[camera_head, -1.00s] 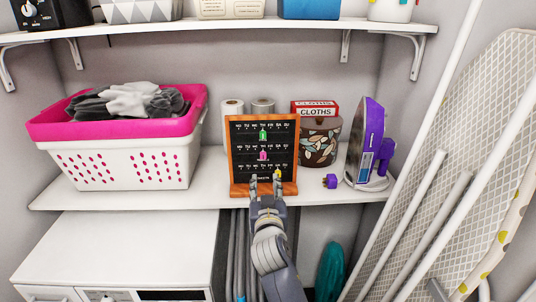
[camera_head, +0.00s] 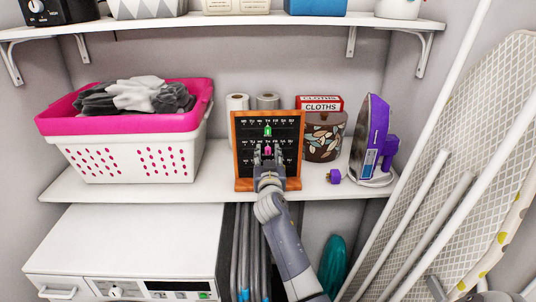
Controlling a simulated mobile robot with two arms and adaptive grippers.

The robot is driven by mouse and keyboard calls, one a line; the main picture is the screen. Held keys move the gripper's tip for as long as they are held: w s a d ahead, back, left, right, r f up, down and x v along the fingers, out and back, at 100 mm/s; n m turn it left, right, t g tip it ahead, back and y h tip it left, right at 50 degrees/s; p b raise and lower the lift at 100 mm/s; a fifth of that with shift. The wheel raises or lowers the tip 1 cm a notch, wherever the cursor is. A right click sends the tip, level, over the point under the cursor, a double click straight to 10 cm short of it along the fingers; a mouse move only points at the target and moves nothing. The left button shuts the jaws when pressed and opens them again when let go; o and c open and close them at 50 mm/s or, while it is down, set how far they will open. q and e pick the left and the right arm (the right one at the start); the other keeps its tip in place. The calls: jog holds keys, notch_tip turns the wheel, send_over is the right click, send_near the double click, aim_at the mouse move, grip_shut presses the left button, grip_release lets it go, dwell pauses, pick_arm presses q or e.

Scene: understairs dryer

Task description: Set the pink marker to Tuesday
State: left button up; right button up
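The day board (camera_head: 238,163) stands on the middle shelf, with a wooden frame and a black face with rows of small day labels. A green marker (camera_head: 268,131) sits in the upper row. The pink marker (camera_head: 268,150) sits right below it, near the middle column; both look about at Thursday, but the labels are tiny. My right gripper (camera_head: 268,152) is in front of the board, its fingers apart on either side of the pink marker. Contact cannot be told. My wrist hides the lower part of the board, and the yellow marker is not visible. My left gripper is out of view.
A pink-and-white laundry basket (camera_head: 130,155) stands left. Paper rolls (camera_head: 237,104), a cloths box (camera_head: 320,104), a leaf-patterned container (camera_head: 325,140), a purple iron (camera_head: 372,140) and a small purple item (camera_head: 334,176) crowd behind and right. An ironing board (camera_head: 470,170) leans right.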

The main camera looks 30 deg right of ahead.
jog(key=shift+d+f, duration=0.1)
grip_shut()
